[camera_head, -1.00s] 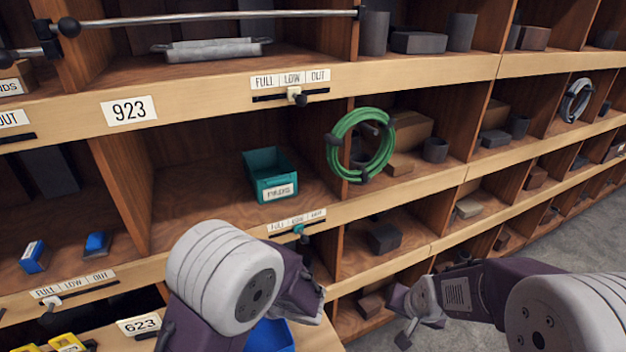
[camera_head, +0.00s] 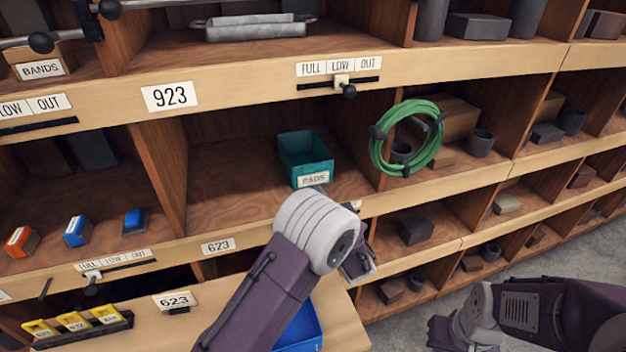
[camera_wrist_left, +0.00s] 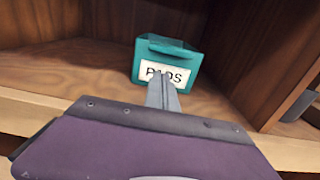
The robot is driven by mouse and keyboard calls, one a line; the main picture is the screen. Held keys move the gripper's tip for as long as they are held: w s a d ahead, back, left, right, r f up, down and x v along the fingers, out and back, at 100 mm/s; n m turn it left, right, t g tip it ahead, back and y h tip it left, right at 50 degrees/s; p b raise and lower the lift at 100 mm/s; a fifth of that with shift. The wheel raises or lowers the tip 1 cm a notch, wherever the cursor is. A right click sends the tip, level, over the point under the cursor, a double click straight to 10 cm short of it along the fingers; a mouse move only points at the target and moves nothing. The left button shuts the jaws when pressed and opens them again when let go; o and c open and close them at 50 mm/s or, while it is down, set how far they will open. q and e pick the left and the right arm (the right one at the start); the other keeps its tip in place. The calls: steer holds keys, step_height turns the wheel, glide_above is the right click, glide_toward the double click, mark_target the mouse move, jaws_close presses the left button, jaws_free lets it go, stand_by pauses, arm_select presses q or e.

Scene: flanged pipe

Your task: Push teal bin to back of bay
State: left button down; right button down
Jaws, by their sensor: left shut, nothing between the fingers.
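The teal bin (camera_head: 305,158) stands upright on the floor of the 923 bay, toward its right side, with its PADS label facing out. It also shows in the left wrist view (camera_wrist_left: 165,60). My left gripper (camera_wrist_left: 160,80) is shut and empty, its tips in front of the bin's label and overlapping its lower edge; I cannot tell if they touch. In the head view my left wrist hides most of that gripper. The bay (camera_head: 225,190) has bare wooden floor left of the bin. My right gripper (camera_head: 447,334) is low at the right, its fingers unclear.
A green hose coil (camera_head: 408,138) hangs at the divider right of the bay. A wooden lip (camera_head: 240,228) runs along the bay's front. A blue bin (camera_head: 302,330) and a yellow-labelled rack (camera_head: 75,325) stand on the ledge below. Small blue and orange boxes sit in the left bay.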

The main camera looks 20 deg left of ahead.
mark_target(310, 177)
arm_select(q)
steer(key=x, duration=0.3)
steer(key=shift+w+a+r+p, duration=0.15)
steer(key=shift+w+r+p, duration=0.1)
steer(key=shift+p, duration=0.15)
steer(key=shift+w+a+f, duration=0.15)
steer(key=shift+w+a, duration=0.1)
steer(key=shift+w, duration=0.15)
steer(key=shift+w+a+f, duration=0.1)
steer(key=shift+a, duration=0.05)
steer(key=b+x, duration=0.3)
steer(key=shift+w+a+f, duration=0.1)
steer(key=shift+w+a, duration=0.15)
steer(key=shift+w, duration=0.05)
steer(key=shift+w+a, duration=0.1)
steer(key=shift+w, duration=0.1)
steer(key=shift+s+r, duration=0.1)
steer(key=shift+r, duration=0.15)
